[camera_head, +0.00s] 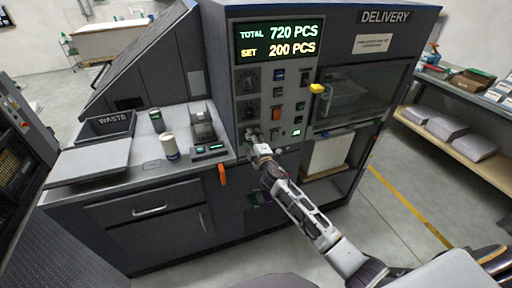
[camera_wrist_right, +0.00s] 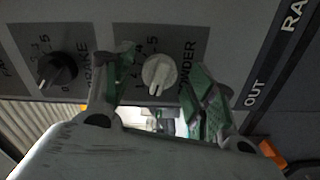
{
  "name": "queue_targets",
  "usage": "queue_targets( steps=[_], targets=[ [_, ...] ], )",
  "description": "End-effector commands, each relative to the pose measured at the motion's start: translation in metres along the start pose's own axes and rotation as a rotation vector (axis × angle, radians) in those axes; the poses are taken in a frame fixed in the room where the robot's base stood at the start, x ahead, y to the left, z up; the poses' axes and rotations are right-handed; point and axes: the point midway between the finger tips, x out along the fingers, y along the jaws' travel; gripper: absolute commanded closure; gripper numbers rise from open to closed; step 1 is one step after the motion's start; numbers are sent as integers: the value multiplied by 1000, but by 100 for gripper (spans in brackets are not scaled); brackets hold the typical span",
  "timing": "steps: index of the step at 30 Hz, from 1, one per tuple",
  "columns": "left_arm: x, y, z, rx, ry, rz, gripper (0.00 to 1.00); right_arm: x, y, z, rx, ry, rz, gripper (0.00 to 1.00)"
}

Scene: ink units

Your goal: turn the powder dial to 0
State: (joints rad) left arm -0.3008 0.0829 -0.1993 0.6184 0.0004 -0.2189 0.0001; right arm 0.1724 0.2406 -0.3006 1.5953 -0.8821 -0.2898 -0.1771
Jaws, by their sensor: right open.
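The powder dial (camera_wrist_right: 158,74) is a pale knob on a dark label plate of the machine front, with numbers around it and a partly hidden name. In the right wrist view, my right gripper (camera_wrist_right: 162,64) is open with one green-padded finger on each side of the dial. Gaps show between the dial and both fingers. The knob's ridge seems to point down in that view; the number it marks is not clear. In the head view, the right gripper (camera_head: 258,145) is at the lower left of the control panel and partly hides the dial. My left gripper is not in view.
A black brake dial (camera_wrist_right: 57,68) sits left of the powder dial. Above the gripper, the display (camera_head: 277,40) reads total 720 and set 200. A yellow knob (camera_head: 318,88) and an orange handle (camera_head: 222,174) stick out nearby. A cylindrical container (camera_head: 170,147) stands on the side counter.

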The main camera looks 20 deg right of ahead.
Motion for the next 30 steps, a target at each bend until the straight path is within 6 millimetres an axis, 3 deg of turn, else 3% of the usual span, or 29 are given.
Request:
queue_targets(
  steps=[8,30],
  targets=[
    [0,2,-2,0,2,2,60,-12,-1,1,0,0,-1,44],
    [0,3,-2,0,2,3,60,-75,-1,0,0,0,-2,44]
  ],
)
